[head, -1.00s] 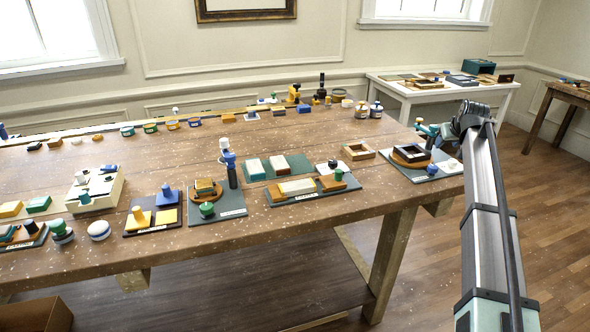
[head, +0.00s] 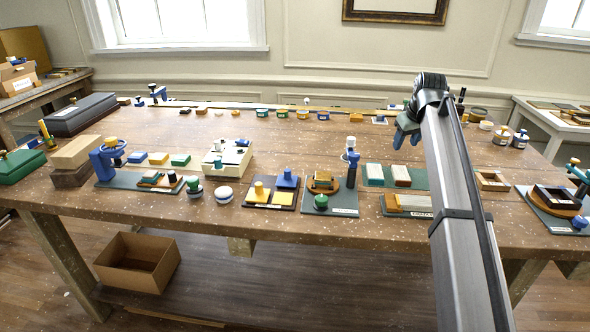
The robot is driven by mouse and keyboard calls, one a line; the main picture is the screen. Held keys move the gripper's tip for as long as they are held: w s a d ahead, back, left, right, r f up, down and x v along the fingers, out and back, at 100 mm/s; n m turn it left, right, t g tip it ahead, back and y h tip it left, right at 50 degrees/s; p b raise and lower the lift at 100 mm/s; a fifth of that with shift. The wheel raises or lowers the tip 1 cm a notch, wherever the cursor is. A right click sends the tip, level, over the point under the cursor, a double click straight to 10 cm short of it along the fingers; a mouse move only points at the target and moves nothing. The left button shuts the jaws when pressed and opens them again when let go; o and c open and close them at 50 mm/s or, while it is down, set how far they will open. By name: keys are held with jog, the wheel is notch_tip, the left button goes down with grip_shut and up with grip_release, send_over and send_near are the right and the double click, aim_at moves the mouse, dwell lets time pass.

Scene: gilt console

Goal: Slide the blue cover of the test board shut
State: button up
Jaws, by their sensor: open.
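I cannot tell for sure which item is the test board; no label is readable at this size. A cream stepped box (head: 227,160) with small blue and green parts on it stands mid-left on the table. Right of it, a dark board (head: 271,193) carries yellow plates, a yellow knob and a blue knobbed block (head: 288,180). Whether any blue cover is open is too small to see. My gripper (head: 402,138) hangs open and empty above the right part of the table, well right of these items. My arm hides part of the table there.
Left of the box are a blue clamp-like stand (head: 106,160) and stacked blocks (head: 78,152). Right of the dark board are a grey board with a round brown base (head: 322,190) and a green board (head: 375,177). The table's middle strip behind them is clear.

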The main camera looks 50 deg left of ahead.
aim_at(288, 170)
jog(key=s+a, duration=0.3)
jog(key=s, duration=0.1)
jog(key=s+a+n+g, duration=0.1)
jog(key=s+a, duration=0.3)
jog(key=s+a+n, duration=0.1)
jog(key=s+a, duration=0.2)
jog(key=s, duration=0.1)
jog(key=shift+s+a+r+g+y, duration=0.15)
jog(key=shift+a+r+g+y, duration=0.05)
jog(key=shift+r+g+y, duration=0.1)
jog(key=s+a+n+g, duration=0.25)
jog(key=s+a, duration=0.55)
jog(key=s, duration=0.6)
jog(key=shift+t, duration=0.45)
jog(key=x, duration=1.3)
jog(key=shift+w+a+f, duration=0.1)
jog(key=shift+w+a, duration=0.1)
jog(key=shift+c, duration=0.2)
grip_shut()
